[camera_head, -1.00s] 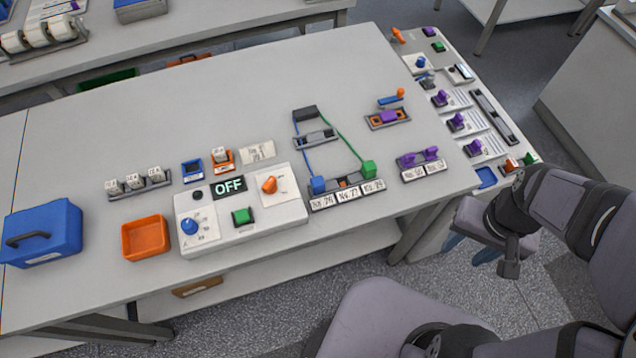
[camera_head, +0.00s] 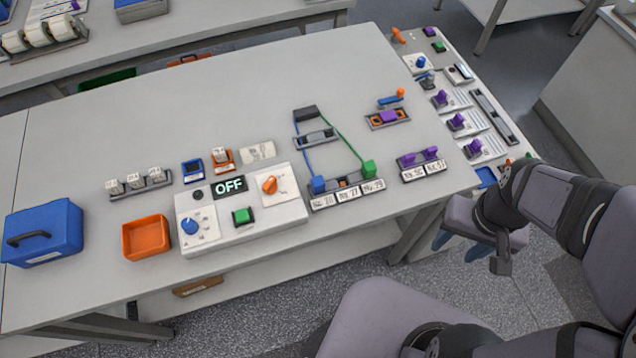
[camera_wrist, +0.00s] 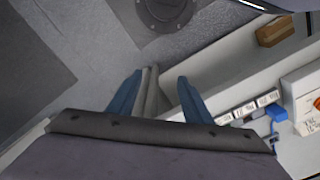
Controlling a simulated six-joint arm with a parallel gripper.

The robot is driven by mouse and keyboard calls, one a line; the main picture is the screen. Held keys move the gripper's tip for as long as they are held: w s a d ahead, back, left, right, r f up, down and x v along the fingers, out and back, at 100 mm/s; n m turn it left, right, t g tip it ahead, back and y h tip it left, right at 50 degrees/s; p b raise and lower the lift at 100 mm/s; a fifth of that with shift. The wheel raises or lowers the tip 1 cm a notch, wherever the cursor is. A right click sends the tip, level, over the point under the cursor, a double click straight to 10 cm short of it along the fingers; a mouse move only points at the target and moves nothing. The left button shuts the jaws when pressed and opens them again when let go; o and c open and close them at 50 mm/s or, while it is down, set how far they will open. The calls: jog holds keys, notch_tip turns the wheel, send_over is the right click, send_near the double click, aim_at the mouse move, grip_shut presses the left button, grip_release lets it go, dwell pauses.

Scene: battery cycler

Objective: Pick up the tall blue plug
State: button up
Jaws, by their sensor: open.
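The blue plug (camera_head: 318,184) stands at the left end of a grey holder (camera_head: 345,198) near the table's front edge, on the end of a blue cable. A blue block, probably this plug, shows at the right of the wrist view (camera_wrist: 277,112). My gripper (camera_head: 461,246) hangs in front of the table's right part, off the edge and well to the right of the plug. In the wrist view its two blue fingers (camera_wrist: 160,92) are apart, with nothing held between them; floor and a grey table leg show behind them.
A green plug (camera_head: 368,169) sits at the holder's right end on a green cable. A holder with purple plugs (camera_head: 422,164) lies between my gripper and the blue plug. A control box reading OFF (camera_head: 245,215) stands to the left. The table's back middle is clear.

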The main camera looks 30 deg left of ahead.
jog(key=s+a+f+n+g, duration=0.1)
jog(key=s+a+f+n, duration=0.1)
jog(key=s+a+n, duration=0.3)
jog(key=n+h+p, duration=0.1)
jog(key=n+p, duration=0.1)
jog(key=n, duration=0.2)
send_near(318, 180)
jog(key=s+d+f, duration=0.4)
jog(key=f, duration=0.1)
jog(key=s+d+f, duration=0.2)
jog(key=shift+d+f, duration=0.3)
jog(key=shift+t+y, duration=0.6)
jog(key=shift+y, duration=0.1)
jog(key=w+a+r, duration=0.1)
jog(key=a, duration=0.1)
jog(key=w+a+r, duration=0.3)
jog(key=w+a, duration=0.1)
jog(key=shift+w+a+r, duration=0.15)
jog(key=shift+a+r, duration=0.1)
jog(key=shift+a, duration=0.05)
jog(key=shift+d+r+m, duration=0.1)
jog(key=shift+d+m, duration=0.05)
jog(key=shift+m, duration=0.15)
jog(key=shift+d, duration=0.15)
jog(key=shift+f, duration=0.25)
jog(key=shift+d+f+p, duration=0.15)
jog(key=shift+f+p, duration=1.6)
jog(key=shift+f, duration=1.7)
